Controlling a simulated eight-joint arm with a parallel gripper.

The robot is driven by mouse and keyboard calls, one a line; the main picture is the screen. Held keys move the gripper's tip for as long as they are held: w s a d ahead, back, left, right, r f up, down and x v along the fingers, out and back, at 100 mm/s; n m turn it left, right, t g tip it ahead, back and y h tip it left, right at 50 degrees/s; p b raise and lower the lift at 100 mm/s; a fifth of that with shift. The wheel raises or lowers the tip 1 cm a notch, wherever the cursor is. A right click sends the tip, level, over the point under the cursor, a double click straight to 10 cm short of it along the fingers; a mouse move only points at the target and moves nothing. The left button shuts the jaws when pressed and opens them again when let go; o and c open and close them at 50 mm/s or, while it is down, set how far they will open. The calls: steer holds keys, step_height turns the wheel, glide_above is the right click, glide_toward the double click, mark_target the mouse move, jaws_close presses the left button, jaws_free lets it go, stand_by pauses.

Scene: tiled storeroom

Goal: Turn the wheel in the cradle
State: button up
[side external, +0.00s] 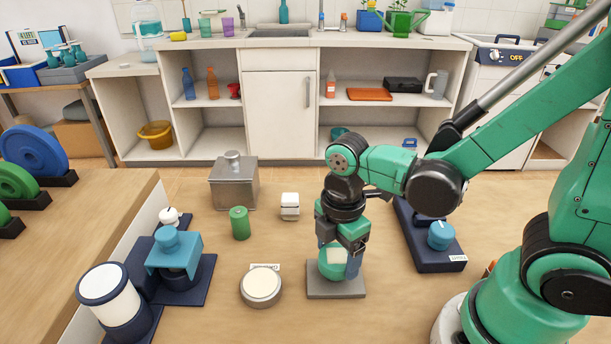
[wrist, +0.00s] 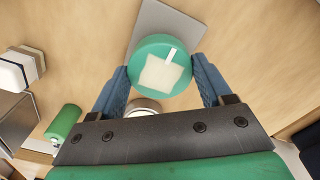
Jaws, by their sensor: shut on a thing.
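A green round wheel (side external: 328,272) sits on a flat grey plate (side external: 336,293); whether the plate is a cradle I cannot tell. The wheel's top carries a pale square and a short white mark, seen in the wrist view (wrist: 160,66). My gripper (side external: 339,259) points down over it, its two blue fingers on opposite sides, shut on it. The fingers hide part of its side in the side view. Apart, at the far left, a large blue wheel (side external: 35,150) and green wheels (side external: 14,182) stand upright in dark cradles.
Right of my gripper is a navy base with a blue knob (side external: 440,235). To the left are a round cream-topped disc (side external: 261,286), a green cylinder (side external: 240,222), a white block (side external: 290,206), a grey metal box (side external: 233,186) and a teal-topped device (side external: 176,250).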

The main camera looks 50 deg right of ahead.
mark_target(338, 252)
steer(key=o, duration=1.2)
steer(key=shift+o, duration=0.2)
steer(key=shift+r, duration=2.85)
steer(key=shift+w+d+r+m+t, duration=0.15)
steer(key=shift+d+m+t, duration=0.2)
steer(key=shift+m, duration=0.55)
steer(key=w+d+r+m+t, duration=0.1)
steer(key=m+t, duration=0.1)
steer(key=m, duration=0.2)
steer(key=d+r+m+t, duration=0.1)
steer(key=m+t, duration=0.1)
steer(key=m, duration=0.3)
steer(key=w+d+r+m+t, duration=0.1)
steer(key=m+t, duration=0.1)
steer(key=m, duration=0.2)
steer(key=shift+w+d+r+m, duration=0.25)
steer(key=shift+w+m, duration=0.1)
steer(key=shift+m, duration=0.05)
